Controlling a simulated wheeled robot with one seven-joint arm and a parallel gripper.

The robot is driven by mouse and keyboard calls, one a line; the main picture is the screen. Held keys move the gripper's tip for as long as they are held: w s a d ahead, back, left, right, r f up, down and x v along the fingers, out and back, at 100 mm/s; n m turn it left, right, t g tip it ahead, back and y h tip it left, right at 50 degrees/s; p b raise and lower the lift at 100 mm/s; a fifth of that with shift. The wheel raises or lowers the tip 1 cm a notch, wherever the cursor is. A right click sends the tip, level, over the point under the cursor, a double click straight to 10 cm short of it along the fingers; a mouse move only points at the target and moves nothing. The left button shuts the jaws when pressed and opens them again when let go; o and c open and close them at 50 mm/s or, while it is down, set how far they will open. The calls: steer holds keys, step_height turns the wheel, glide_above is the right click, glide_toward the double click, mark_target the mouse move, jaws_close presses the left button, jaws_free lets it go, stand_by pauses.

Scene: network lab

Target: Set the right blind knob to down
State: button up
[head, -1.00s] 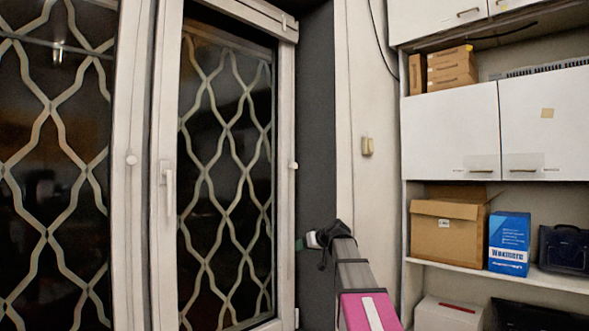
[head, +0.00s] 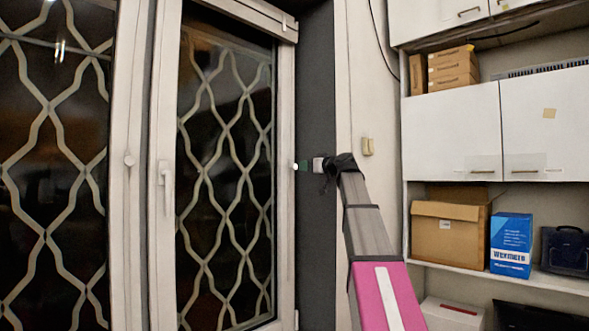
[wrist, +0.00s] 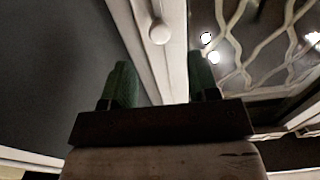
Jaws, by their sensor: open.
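The right blind knob (head: 295,166) is a small pale round knob on the white frame at the right side of the window. In the wrist view the knob (wrist: 159,32) shows just beyond my fingertips, in line with the gap between them. My gripper (head: 303,166), with green fingers, is at the knob's height and just to its right in the head view. In the wrist view my gripper (wrist: 160,64) is open and empty, with no finger seen closed on the knob. A second knob (head: 129,160) sits on the frame farther left.
A window handle (head: 167,188) stands on the frame left of the right pane, behind which is a wavy grille (head: 225,170). A dark wall strip (head: 317,90) lies beside the window. Shelves with a cardboard box (head: 446,232) and a blue box (head: 511,245) are at right.

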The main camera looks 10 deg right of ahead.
mark_target(296, 167)
steer(key=x, duration=0.8)
steer(key=shift+f, duration=0.1)
jaws_close()
